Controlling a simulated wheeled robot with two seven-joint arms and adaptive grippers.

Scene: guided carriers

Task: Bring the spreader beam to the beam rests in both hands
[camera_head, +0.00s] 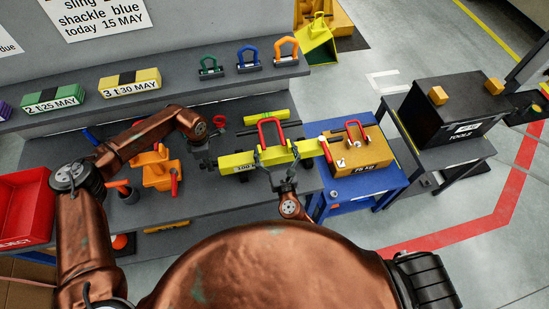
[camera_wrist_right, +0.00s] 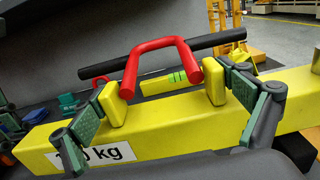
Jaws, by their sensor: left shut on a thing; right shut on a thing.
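The spreader beam (camera_head: 237,161) is a long yellow bar with a white kg label, roughly level above the grey bench in the head view. It also fills the middle of the right wrist view (camera_wrist_right: 190,125). My right gripper (camera_head: 278,160) is shut on the beam right of its middle; its green-padded fingers (camera_wrist_right: 165,103) show in the wrist view. My left gripper (camera_head: 212,158) is at the beam's left end, shut on it, its fingertips partly hidden. Two small orange blocks, which look like the beam rests (camera_head: 437,95), stand on the black tool box (camera_head: 457,117) at right.
A yellow box (camera_head: 372,160) with red handles stands on the blue table (camera_head: 345,205), near the beam's right end. An orange fixture (camera_head: 153,170) stands left. A shelf (camera_head: 170,95) runs behind.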

